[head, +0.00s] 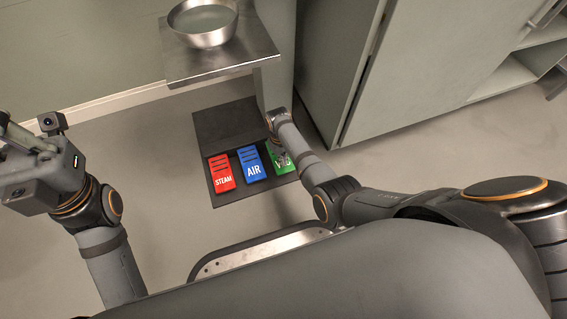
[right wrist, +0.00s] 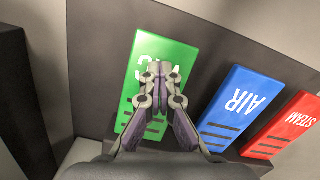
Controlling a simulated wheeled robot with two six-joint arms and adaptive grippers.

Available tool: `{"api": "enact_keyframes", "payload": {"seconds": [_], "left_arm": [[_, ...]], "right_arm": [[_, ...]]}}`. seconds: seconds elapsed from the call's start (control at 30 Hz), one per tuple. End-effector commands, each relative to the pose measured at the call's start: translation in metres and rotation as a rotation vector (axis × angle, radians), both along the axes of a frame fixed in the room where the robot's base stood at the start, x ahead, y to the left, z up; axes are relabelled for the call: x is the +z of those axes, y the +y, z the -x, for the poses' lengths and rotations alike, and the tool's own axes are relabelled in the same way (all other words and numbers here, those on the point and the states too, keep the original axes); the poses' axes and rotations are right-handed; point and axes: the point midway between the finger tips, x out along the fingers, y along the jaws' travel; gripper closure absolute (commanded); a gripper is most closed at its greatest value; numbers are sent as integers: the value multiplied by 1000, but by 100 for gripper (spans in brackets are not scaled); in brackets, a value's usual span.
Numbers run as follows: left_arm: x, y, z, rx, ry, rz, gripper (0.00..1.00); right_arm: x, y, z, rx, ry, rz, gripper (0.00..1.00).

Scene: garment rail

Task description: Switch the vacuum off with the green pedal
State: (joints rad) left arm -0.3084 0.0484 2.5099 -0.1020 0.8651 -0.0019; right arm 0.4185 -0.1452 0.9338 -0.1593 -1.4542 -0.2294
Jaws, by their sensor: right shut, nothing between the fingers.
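The green pedal (head: 283,161), marked with white letters partly hidden by my right arm, is the rightmost of the pedals on a dark floor plate (head: 217,127). It also shows in the right wrist view (right wrist: 172,52). My right gripper (right wrist: 157,72) is shut and empty, with its fingertips over the middle of the green pedal's face; I cannot tell whether they touch it. In the head view its fingers (head: 281,153) are small and mostly hidden by the arm. My left gripper is at the left edge of the head view (head: 14,140), and its fingers do not show clearly.
The blue AIR pedal (head: 252,164) sits next to the green one, with the red STEAM pedal (head: 221,173) beyond it. A metal bowl (head: 204,22) stands on a steel shelf (head: 222,62) above the plate. A grey cabinet (head: 400,70) stands at the right. Floor at left is clear.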

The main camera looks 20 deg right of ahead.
Motion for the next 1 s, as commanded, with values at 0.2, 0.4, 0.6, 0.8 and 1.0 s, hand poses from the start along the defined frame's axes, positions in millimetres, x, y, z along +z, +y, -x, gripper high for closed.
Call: {"api": "enact_keyframes", "payload": {"seconds": [0.2,0.4,0.6,0.8,1.0], "left_arm": [[-3,0,0,0,-1,0,100],[-15,0,0,0,-1,0,100],[-13,0,0,0,-1,0,100],[-13,0,0,0,-1,0,100],[-13,0,0,0,-1,0,100]], "right_arm": [[-2,1,-2,0,1,-1,100],[5,9,-26,0,-1,-1,100],[8,10,-28,0,0,-1,100],[12,10,-29,0,-1,-1,100],[48,12,-33,0,-4,-3,100]]}}
